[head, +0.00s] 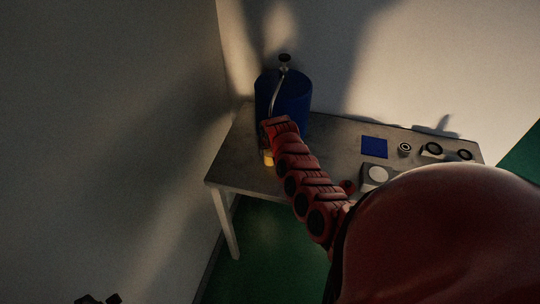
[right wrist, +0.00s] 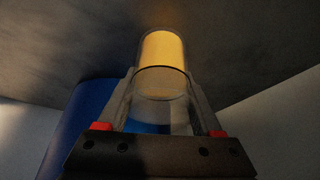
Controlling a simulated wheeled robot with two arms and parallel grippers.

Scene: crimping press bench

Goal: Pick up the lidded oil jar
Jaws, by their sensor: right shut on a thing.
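The oil jar (right wrist: 163,90) is a clear cylinder with yellow oil (right wrist: 162,49) in one end, seen in the right wrist view. Its lid cannot be made out. In the head view only a small yellow part of the jar (head: 268,158) shows below my right gripper (head: 267,146), near the bench's left end. My right gripper is shut on the jar, one finger on each side in the wrist view. Whether the jar touches the bench is unclear. Dark tips at the bottom left edge of the head view look like my left gripper (head: 98,299), mostly cut off.
A large blue drum (head: 294,97) with a metal tube stands just behind the jar on the grey bench (head: 232,172). A blue square (head: 374,147), several dark rings (head: 434,149) and a block with a pale disc (head: 377,175) lie to the right. Walls stand left and behind.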

